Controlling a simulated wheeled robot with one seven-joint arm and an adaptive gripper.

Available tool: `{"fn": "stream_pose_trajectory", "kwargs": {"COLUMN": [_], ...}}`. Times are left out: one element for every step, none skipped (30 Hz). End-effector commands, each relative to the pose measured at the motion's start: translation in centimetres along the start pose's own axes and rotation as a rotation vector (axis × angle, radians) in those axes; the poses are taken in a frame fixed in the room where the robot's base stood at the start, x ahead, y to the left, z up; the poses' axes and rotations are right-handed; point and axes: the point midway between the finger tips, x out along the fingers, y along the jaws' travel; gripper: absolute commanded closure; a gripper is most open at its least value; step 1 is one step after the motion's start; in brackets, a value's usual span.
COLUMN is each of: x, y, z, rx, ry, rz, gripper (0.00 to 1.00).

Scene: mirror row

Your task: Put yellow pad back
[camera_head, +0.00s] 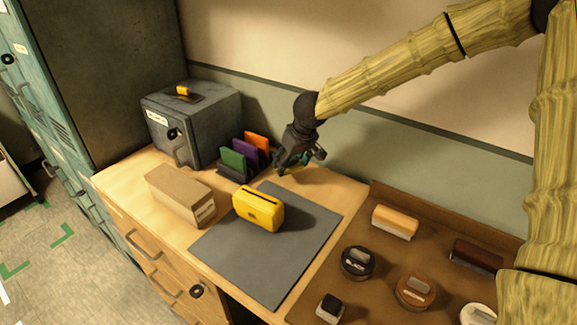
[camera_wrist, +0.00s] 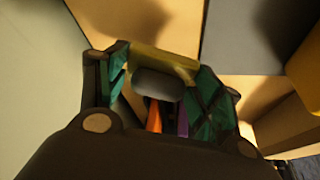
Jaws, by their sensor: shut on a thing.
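My gripper (camera_head: 300,165) is shut on the yellow pad (camera_wrist: 165,60), which shows as a thin yellow edge across the fingertips in the wrist view. In the head view only a sliver of the pad shows beneath the fingers. The gripper is just right of a dark rack (camera_head: 229,172) holding a green pad (camera_head: 233,160), a purple pad (camera_head: 245,152) and an orange pad (camera_head: 257,143) upright. In the wrist view the orange pad (camera_wrist: 154,117) and purple pad (camera_wrist: 182,122) show between the fingers. The pad's lower part is hidden.
A yellow case (camera_head: 258,210) with a dark slot stands on a grey mat (camera_head: 245,262). A cardboard box (camera_head: 178,194) is at its left and a grey safe (camera_head: 205,117) is behind. A brown tray (camera_head: 380,275) with brushes and round tins is at the right. The wall is close behind.

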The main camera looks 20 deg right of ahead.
Motion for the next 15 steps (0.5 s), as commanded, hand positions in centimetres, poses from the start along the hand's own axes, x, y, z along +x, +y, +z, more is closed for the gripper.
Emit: {"fn": "stream_pose_trajectory", "kwargs": {"x": [0.2, 0.3, 0.4, 0.5, 0.6, 0.6, 0.7, 0.7, 0.9, 1.1, 1.6, 2.1, 2.5, 2.9, 3.4], "y": [0.1, 0.2, 0.3, 0.3, 0.3, 0.3, 0.4, 0.4, 0.5, 0.6, 0.5, 0.5, 0.5, 0.5, 0.5], "z": [-0.5, -0.7, -0.9, -1.0, -1.0, -1.2, -1.3, -1.5, -1.8, -2.0, -1.6, -1.3, -1.1, -1.0, -0.8], "rx": [0.001, 0.001, 0.001, 0.001, 0.0, 0.0, 0.001, 0.001, 0.001, 0.001, -0.001, -0.002, -0.002, -0.002, -0.002], "ry": [0.0, 0.0, -0.001, -0.001, -0.001, -0.001, 0.0, 0.0, 0.001, 0.0, -0.002, -0.002, -0.003, -0.002, -0.003], "rz": [0.001, 0.0, 0.0, 0.0, 0.0, 0.0, 0.0, 0.0, 0.001, 0.001, 0.001, 0.001, 0.002, 0.001, 0.002], "gripper": [0.64, 0.64, 0.64, 0.64, 0.64, 0.64, 0.64, 0.64, 0.64, 0.64, 0.64, 0.64, 0.64, 0.64, 0.64]}}
